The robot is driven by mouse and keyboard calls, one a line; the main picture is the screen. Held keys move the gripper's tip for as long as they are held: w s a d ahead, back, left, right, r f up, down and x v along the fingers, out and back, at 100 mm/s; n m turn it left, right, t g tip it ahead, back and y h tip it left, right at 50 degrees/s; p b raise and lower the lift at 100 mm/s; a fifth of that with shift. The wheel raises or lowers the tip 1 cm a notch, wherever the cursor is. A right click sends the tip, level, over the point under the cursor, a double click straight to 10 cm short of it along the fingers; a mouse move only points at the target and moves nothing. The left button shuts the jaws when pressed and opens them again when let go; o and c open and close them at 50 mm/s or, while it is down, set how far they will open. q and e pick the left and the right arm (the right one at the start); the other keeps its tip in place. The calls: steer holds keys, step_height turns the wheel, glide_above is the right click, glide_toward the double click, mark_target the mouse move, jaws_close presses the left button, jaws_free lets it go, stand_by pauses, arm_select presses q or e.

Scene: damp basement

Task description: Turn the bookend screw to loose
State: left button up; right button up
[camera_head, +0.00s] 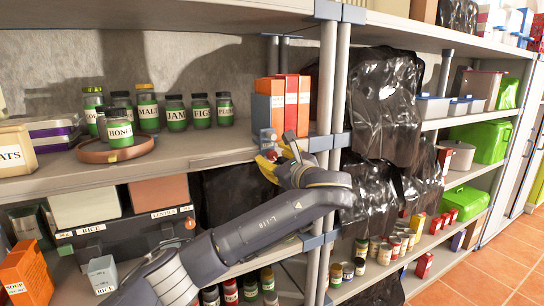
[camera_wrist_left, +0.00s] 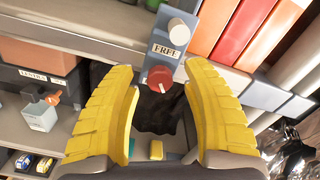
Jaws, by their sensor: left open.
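The bookend (camera_head: 261,112) is a blue-grey block at the shelf's front edge, left of upright orange and red books. In the left wrist view it (camera_wrist_left: 187,14) carries a pale round knob (camera_wrist_left: 177,33), a label that seems to read "FREE" (camera_wrist_left: 167,51), and a red screw knob (camera_wrist_left: 160,78) with a white mark on its face. My left gripper (camera_head: 271,160) is in front of the bookend at the shelf edge. In the wrist view its yellow fingers are open, one to each side of the red knob, with gaps visible. My right gripper is not in view.
Books (camera_head: 291,103) stand tight beside the bookend, next to a grey shelf post (camera_head: 327,85). Jars (camera_head: 174,112) and a round brown tray (camera_head: 115,150) stand to the left. Black plastic sheeting (camera_head: 385,105) hangs right of the post. A dark box (camera_head: 130,238) sits below.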

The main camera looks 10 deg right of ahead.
arm_select(q)
steer(key=v, duration=1.1)
steer(key=shift+o, duration=0.2)
